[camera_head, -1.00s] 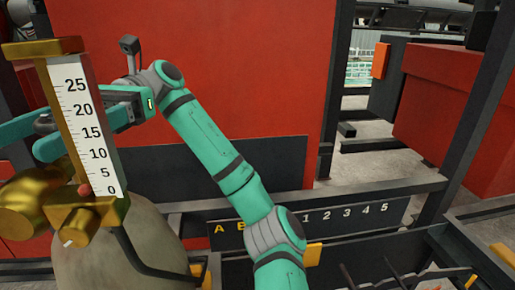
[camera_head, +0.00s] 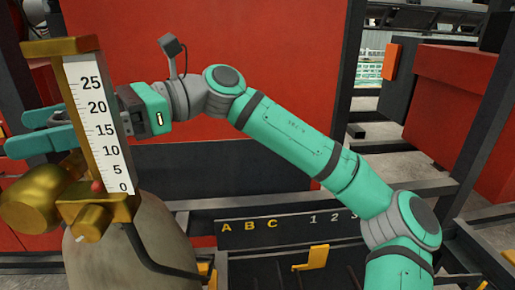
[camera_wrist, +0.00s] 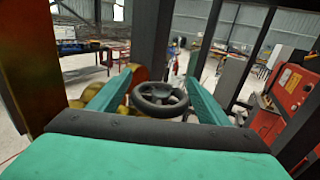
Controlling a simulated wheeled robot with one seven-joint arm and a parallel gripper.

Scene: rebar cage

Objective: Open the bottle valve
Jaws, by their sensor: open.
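A dark round valve handwheel (camera_wrist: 158,106) shows in the wrist view, between my two teal fingers. My gripper (camera_wrist: 160,78) is open, with one finger on each side of the wheel; I cannot tell whether they touch it. In the head view my gripper (camera_head: 22,130) points left behind the gauge, which hides part of it. The grey bottle (camera_head: 125,255) stands at lower left, topped by a brass valve body (camera_head: 35,200). The upright white gauge scale (camera_head: 98,125) reads 0 to 25, with a red ball near 0.
A large red panel (camera_head: 270,60) stands behind my arm. A dark rail (camera_head: 245,228) marked A B C and numbers runs low across the front, with a yellow bracket (camera_head: 312,258). Dark posts stand at the right. A red machine (camera_wrist: 290,90) shows at right in the wrist view.

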